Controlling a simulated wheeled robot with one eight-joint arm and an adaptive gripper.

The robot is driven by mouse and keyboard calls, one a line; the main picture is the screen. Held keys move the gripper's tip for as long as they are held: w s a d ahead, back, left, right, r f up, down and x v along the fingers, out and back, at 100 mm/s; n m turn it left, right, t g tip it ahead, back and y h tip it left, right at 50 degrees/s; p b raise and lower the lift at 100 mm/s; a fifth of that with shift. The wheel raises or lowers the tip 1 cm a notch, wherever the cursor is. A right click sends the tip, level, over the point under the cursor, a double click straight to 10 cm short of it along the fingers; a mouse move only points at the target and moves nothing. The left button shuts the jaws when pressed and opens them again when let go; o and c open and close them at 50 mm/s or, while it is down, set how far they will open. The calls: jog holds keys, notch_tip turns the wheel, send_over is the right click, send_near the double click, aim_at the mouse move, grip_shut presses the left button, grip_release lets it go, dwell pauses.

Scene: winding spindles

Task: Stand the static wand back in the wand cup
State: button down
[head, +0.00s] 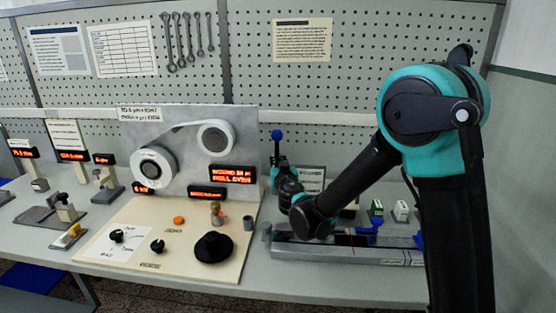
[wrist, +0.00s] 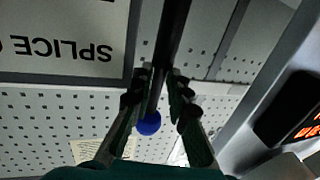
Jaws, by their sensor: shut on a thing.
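The static wand, a dark rod with a blue ball end, shows in the wrist view (wrist: 149,123) between the two fingers of my gripper (wrist: 156,82). My gripper is shut on the rod close to the ball. In the head view the wand's blue ball (head: 277,134) is at the top, and the rod looks about upright in front of the back wall. My gripper (head: 276,168) is partly hidden by my arm there. A small grey cup (head: 248,223) stands at the panel's right edge, and another grey cylinder (head: 267,231) is beside it; I cannot tell which is the wand cup.
The cream winding panel (head: 110,262) carries knobs, a large black dial (head: 213,246) and two white reels on its upright back. A long grey splicing bar (head: 310,249) with a blue handle (head: 368,226) lies to the right, under my arm. Small stands with displays fill the left.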

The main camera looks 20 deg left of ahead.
jog(key=shift+f, duration=0.1)
jog(key=c, duration=1.4)
grip_release()
jog(key=shift+o, duration=0.2)
jog(key=v, duration=1.2)
jog(key=shift+s, duration=0.1)
